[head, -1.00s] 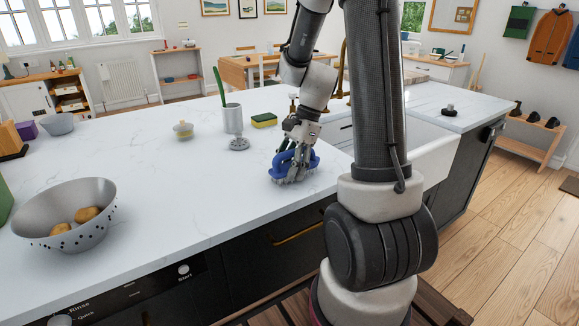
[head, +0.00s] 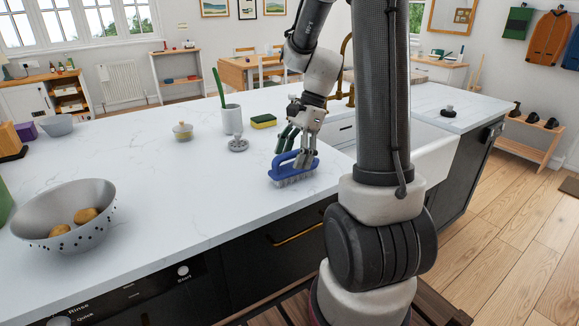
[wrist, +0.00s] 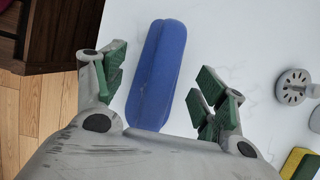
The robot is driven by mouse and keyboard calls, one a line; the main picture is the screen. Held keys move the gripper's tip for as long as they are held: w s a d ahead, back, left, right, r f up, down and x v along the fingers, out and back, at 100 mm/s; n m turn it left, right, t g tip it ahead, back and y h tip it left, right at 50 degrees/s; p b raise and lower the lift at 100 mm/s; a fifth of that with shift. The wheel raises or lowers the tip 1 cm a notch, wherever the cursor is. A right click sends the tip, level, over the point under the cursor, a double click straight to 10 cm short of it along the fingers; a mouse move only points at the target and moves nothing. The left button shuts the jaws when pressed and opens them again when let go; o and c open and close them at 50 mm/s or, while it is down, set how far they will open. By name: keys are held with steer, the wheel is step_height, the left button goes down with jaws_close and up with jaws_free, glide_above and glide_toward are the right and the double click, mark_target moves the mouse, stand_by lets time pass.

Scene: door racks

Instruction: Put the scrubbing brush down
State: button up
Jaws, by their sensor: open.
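The blue scrubbing brush (head: 293,170) rests bristles down on the white countertop (head: 150,205), near its front edge. In the wrist view the brush (wrist: 158,70) lies lengthwise between my spread fingers. My gripper (head: 295,152) is open around the brush handle at counter height. In the wrist view my gripper (wrist: 160,90) shows gaps between its green finger pads and the brush on both sides. Part of the brush's near end is hidden by the gripper body in the wrist view.
A grey sink strainer (head: 238,145), a white cup (head: 232,120) holding a green-handled tool, a lidded jar (head: 183,131) and a sponge (head: 263,121) stand behind the brush. A colander (head: 68,222) with potatoes is at left. The sink (head: 430,155) is at right.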

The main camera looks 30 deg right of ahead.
steer(key=v, duration=0.7)
steer(key=shift+d+r, duration=0.15)
steer(key=shift+r, duration=0.25)
steer(key=s+a+r+n+t+h, duration=0.2)
steer(key=s+n, duration=0.6)
steer(key=s+a+r+n+t+h, duration=0.2)
steer(key=s+a+r+n, duration=0.1)
steer(key=s+n, duration=0.5)
steer(key=shift+s+r+n+t+h, duration=0.2)
steer(key=shift+s+n+t+h, duration=0.1)
steer(key=shift+n, duration=0.5)
steer(key=shift+a, duration=0.1)
